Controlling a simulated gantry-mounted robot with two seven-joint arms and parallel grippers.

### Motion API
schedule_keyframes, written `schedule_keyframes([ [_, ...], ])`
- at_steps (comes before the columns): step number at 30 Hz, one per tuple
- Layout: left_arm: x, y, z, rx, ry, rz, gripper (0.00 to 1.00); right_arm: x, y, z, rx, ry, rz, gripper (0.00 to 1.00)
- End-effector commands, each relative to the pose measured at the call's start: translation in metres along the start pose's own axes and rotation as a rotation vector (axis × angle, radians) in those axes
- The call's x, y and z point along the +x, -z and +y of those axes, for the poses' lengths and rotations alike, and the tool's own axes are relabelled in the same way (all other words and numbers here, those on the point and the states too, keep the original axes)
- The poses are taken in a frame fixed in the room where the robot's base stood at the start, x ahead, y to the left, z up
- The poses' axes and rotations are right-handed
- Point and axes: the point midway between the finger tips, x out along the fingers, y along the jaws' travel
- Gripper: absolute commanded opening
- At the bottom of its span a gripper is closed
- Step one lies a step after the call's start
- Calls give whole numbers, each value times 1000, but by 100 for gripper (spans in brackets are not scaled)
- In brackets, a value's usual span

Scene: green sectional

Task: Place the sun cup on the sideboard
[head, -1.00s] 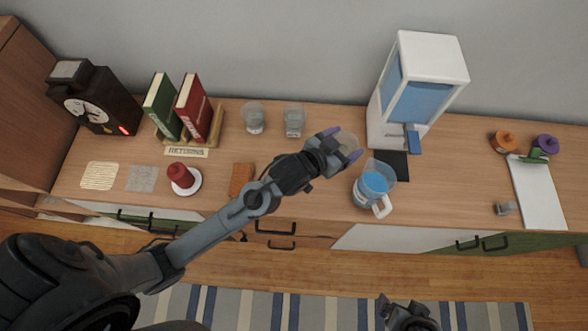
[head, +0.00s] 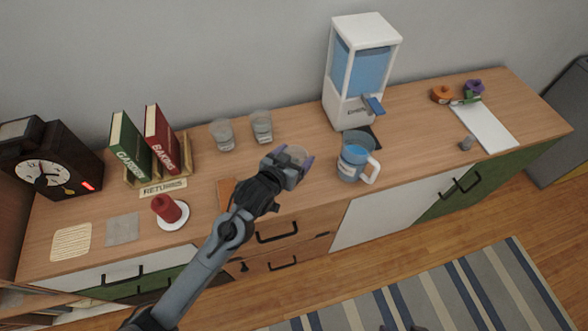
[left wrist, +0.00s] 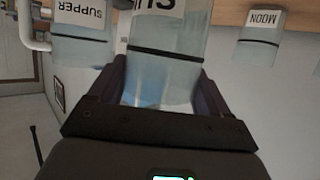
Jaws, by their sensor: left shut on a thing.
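My left gripper (head: 290,168) is shut on a clear cup (head: 294,154) above or at the front part of the sideboard (head: 310,180). The left wrist view, upside down, shows this cup (left wrist: 160,60) between the fingers, with a cut-off label reading "SU". Its base is outside that view, so I cannot tell whether it touches the wood. My right gripper (head: 402,326) barely shows at the bottom edge; its jaws cannot be judged.
The "SUPPER" pitcher (head: 352,165) stands just right of the held cup. Two clear cups (head: 222,136) (head: 262,127) stand behind left; the wrist view shows a "MOON" cup (left wrist: 261,40). A water dispenser (head: 360,75) stands behind. Bare wood lies between cups and pitcher.

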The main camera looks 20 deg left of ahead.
Motion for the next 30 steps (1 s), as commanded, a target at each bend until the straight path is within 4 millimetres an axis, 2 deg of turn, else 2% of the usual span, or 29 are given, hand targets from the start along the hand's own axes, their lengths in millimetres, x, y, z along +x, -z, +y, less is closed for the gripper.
schedule_keyframes([
  [7,6,-14,0,1,0,-1,48,4,-6,-1,0,3,-12,94],
  [15,17,-41,0,1,0,-1,48,8,-8,-3,3,6,-12,94],
  [28,19,-45,0,1,0,1,48,7,-7,-4,7,11,-11,94],
  [29,18,-45,0,1,0,1,83,7,-7,-4,7,11,-11,94],
  [30,18,-45,0,1,0,1,89,7,-7,-4,7,11,-11,94],
])
